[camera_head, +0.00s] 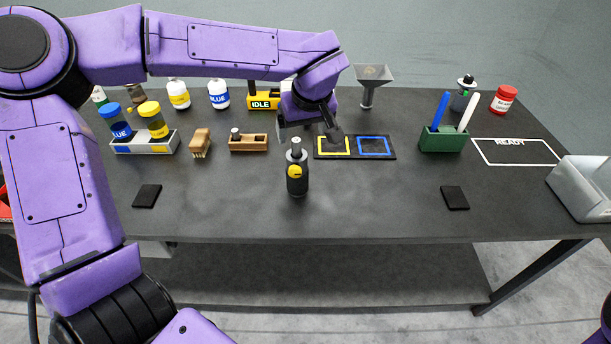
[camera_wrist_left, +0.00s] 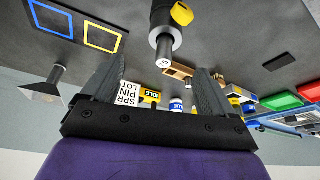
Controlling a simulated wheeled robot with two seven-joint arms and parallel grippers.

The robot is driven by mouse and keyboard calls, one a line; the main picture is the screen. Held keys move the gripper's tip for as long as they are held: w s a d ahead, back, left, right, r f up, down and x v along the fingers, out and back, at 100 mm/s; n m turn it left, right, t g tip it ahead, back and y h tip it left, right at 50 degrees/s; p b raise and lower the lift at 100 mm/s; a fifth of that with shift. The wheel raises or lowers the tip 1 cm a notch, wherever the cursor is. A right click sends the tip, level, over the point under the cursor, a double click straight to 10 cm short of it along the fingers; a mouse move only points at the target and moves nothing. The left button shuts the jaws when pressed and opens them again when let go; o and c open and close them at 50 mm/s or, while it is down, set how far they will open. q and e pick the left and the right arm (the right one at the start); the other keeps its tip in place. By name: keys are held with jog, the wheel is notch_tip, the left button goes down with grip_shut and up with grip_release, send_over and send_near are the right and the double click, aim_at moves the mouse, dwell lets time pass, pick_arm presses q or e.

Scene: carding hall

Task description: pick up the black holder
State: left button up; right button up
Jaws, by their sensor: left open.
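The black holder (camera_head: 297,178) stands upright on the dark table near the middle, with a yellow patch on its side and a grey top with a short pin. In the left wrist view the holder (camera_wrist_left: 168,22) shows at the top, its narrow pin pointing toward the space between the fingertips. My left gripper (camera_head: 308,134) is open and empty, just above and behind the holder's top in the head view. In the left wrist view the gripper (camera_wrist_left: 160,70) has its fingers wide apart, and I see no contact with the holder. My right gripper is out of view.
A mat with yellow and blue squares (camera_head: 355,156) lies right of the holder. A wooden block (camera_head: 248,146), a brush (camera_head: 201,141) and a tray of jars (camera_head: 160,148) stand left. A green pen box (camera_head: 442,142) is right. The table front is mostly clear.

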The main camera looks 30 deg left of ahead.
aim_at(297, 155)
pick_arm(q)
jog(key=shift+s+f, duration=0.15)
jog(key=shift+s, duration=0.05)
jog(key=shift+a+f, duration=0.15)
jog(key=shift+f, duration=0.2)
jog(key=x, duration=0.6)
jog(key=p+x, duration=0.1)
jog(key=x, duration=0.2)
jog(key=shift+s+f, duration=0.2)
jog(key=shift+s, duration=0.05)
jog(key=shift+w+f, duration=0.15)
jog(key=shift+f, duration=0.05)
jog(key=shift+r, duration=0.15)
grip_shut()
